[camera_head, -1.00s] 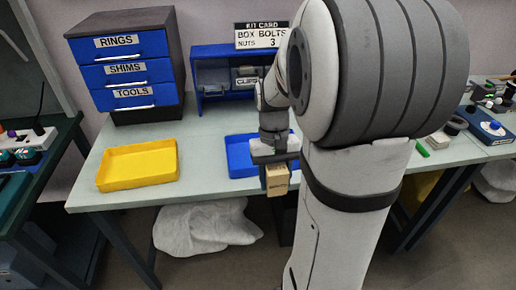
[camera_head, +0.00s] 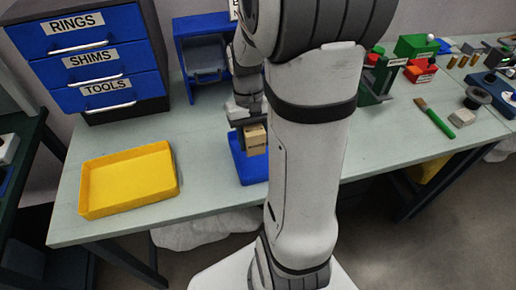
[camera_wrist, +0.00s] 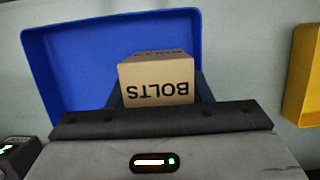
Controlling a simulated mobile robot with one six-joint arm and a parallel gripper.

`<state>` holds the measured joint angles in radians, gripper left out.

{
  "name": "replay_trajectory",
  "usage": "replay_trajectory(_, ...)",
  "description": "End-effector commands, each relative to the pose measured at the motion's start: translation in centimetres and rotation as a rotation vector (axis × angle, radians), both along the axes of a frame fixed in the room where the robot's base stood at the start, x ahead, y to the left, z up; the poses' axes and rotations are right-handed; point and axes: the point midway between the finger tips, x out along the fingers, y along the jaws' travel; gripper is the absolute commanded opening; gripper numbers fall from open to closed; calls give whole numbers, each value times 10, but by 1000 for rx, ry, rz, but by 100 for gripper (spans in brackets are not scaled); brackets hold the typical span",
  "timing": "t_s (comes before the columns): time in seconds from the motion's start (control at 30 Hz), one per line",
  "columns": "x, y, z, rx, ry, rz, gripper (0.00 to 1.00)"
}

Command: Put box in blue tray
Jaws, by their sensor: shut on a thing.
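A tan cardboard box (camera_head: 256,139) marked BOLTS is held in my gripper (camera_head: 251,123). The box (camera_wrist: 158,78) also shows in the wrist view, its label upside down. My gripper is shut on it. The blue tray (camera_head: 248,170) lies on the bench, partly hidden by my arm in the head view. In the wrist view the box appears in front of the tray's floor (camera_wrist: 80,55), inside the tray's outline. I cannot tell whether the box touches the tray.
A yellow tray (camera_head: 128,180) sits left on the bench (camera_head: 200,140). A blue drawer cabinet (camera_head: 85,60) and a blue shelf unit (camera_head: 186,60) stand at the back. A green-handled brush (camera_head: 437,120) and several parts lie right. Bench between the trays is clear.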

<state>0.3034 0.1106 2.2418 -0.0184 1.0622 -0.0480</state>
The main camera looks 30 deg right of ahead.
Motion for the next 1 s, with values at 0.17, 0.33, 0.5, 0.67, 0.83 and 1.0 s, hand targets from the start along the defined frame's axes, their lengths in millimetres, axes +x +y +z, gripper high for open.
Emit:
replay_trajectory(0.17,0,0,-23,0,1,0,21)
replay_trajectory(0.33,-1,0,-45,1,5,0,21)
replay_trajectory(0.5,0,0,-61,0,2,0,21)
replay_trajectory(0.67,0,0,-61,0,0,1,21)
replay_trajectory(0.83,0,0,-64,0,0,1,21)
replay_trajectory(1.0,0,0,-63,0,0,1,54)
